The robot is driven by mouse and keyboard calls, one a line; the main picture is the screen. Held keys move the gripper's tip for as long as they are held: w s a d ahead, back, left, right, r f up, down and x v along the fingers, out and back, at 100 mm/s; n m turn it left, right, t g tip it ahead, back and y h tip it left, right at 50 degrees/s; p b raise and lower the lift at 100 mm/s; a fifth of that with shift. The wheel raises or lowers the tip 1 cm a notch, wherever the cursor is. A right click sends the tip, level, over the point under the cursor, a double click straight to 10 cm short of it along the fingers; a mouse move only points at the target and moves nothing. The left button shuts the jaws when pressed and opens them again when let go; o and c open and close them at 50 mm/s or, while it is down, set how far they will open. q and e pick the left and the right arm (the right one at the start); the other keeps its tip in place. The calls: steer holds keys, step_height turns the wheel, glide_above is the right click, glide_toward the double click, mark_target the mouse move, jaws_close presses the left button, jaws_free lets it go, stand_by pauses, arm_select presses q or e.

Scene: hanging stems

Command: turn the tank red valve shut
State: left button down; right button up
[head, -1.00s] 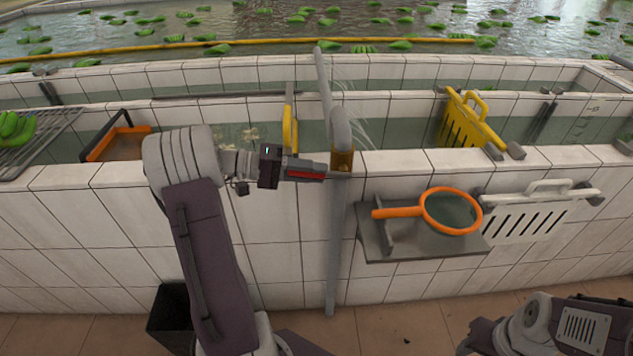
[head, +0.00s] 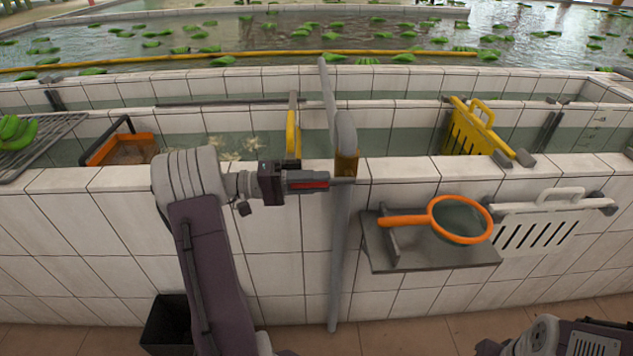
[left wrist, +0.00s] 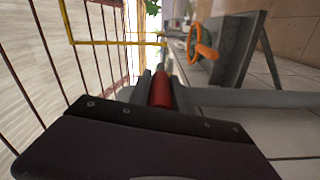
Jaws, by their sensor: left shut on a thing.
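My left gripper (head: 318,184) is shut on the red valve handle (head: 308,184), in front of the white tiled tank wall. The handle shows as a red bar between the fingers. In the left wrist view the red handle (left wrist: 161,90) sits between the two dark fingers. The fingertips reach the grey upright pipe (head: 340,230), just below its brass-coloured fitting (head: 346,162). Where the handle joins the pipe is hidden by the fingers. Part of my right arm shows at the bottom right; its gripper is out of frame.
A grey wall shelf (head: 450,258) with an orange-rimmed net (head: 460,219) is right of the pipe. A white slotted rack (head: 540,225) hangs further right. A yellow slotted rack (head: 470,128) stands on the tank edge. A black bin (head: 168,322) is on the floor at left.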

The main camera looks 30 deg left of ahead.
arm_select(q)
steer(key=c, duration=1.2)
jaws_free()
steer(key=shift+d+f, duration=0.1)
steer(key=v, duration=0.9)
